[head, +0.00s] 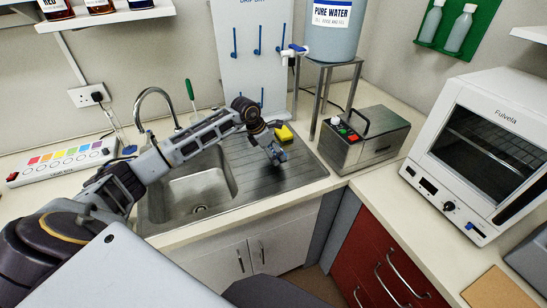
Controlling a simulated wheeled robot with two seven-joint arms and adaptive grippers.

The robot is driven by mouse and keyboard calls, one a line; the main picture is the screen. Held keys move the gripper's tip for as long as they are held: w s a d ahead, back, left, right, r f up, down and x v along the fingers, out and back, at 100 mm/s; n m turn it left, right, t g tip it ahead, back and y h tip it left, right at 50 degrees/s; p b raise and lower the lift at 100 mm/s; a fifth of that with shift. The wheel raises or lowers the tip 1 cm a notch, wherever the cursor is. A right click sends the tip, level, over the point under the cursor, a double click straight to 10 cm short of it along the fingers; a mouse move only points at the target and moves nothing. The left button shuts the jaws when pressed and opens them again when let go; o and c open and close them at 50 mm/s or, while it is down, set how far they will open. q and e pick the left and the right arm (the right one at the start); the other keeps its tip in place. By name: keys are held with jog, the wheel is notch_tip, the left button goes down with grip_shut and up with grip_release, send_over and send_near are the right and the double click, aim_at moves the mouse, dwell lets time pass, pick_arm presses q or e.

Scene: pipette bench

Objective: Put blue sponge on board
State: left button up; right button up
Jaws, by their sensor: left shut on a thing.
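My left arm reaches across the sink from the left. My left gripper (276,154) points down over the grooved steel draining board (306,174) and is shut on a small blue thing, which looks like the blue sponge (281,157). The fingers hide most of it. I cannot tell whether the sponge touches the draining board. My right gripper is not in view.
The sink basin (195,192) with its tap (155,97) lies left of the draining board. A water tank (333,35) stands on a metal stand behind. A steel device (364,139) and a white oven (482,150) stand to the right. The board's right part is clear.

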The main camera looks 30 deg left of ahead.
pick_arm(q)
notch_tip(320, 180, down, 3)
jog(key=shift+r, duration=0.15)
jog(key=shift+f, duration=0.2)
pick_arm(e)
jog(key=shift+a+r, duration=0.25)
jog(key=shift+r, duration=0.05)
pick_arm(q)
jog(key=shift+f, duration=0.15)
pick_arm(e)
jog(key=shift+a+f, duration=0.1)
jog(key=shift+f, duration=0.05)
pick_arm(q)
jog(key=o, duration=1.1)
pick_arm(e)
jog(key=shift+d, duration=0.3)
